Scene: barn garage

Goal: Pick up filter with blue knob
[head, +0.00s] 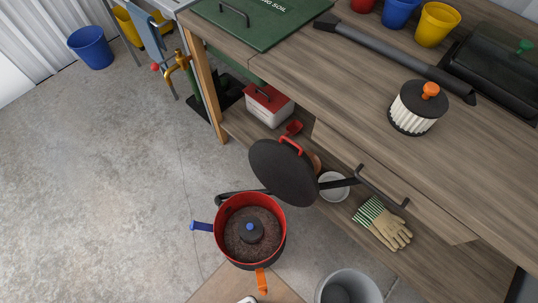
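A white pleated filter with a black top and an orange knob (430,90) stands upright on the wooden workbench (330,90) at the right. My gripper is not in view.
A black round lid with a red handle (283,170) stands tilted up behind the pot. A blue handle (200,226) and an orange tab (262,280) stick out from the pot. Gloves (383,224) lie on the lower shelf. A grey bucket (370,284) stands at the bottom. The left floor is clear.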

